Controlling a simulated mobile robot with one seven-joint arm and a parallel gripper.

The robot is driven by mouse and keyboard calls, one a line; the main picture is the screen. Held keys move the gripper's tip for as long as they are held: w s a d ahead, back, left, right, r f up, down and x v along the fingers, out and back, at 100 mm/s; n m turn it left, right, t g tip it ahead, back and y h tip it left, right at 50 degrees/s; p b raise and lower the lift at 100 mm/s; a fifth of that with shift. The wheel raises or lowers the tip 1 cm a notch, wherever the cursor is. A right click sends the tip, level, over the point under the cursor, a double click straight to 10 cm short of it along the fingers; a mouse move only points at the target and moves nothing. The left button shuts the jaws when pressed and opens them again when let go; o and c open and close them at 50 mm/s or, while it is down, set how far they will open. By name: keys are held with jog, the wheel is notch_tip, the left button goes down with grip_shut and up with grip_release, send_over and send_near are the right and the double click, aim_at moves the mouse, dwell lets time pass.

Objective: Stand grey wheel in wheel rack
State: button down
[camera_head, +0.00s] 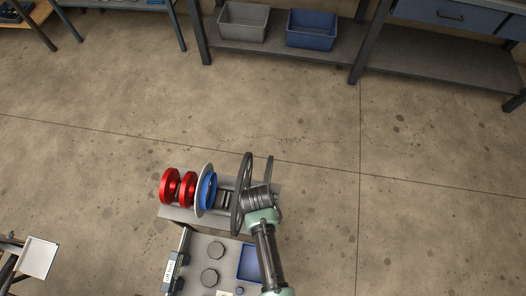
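A large dark grey wheel (246,166) stands on edge, seen nearly edge-on, at the right end of a row of wheels. It is right beside my gripper (256,196), whose end hides part of it. I cannot tell whether the fingers are closed on it. A second dark upright piece (269,169) shows just right of it; I cannot tell if it is a wheel or a finger. The wheel rack (177,213) is a grey stand at the back of a bench. Two red wheels (170,187) and a blue wheel with a light grey disc (204,188) stand on it.
The bench below the rack carries a blue tray (248,263), dark round knobs (215,249) and a labelled block (171,271). A shelf with a grey bin (243,22) and a blue bin (312,29) stands far back. The floor between is clear.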

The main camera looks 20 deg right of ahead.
jog(key=shift+w, duration=0.1)
jog(key=c, duration=0.9)
grip_release()
jog(key=shift+o, duration=0.5)
jog(key=v, duration=1.3)
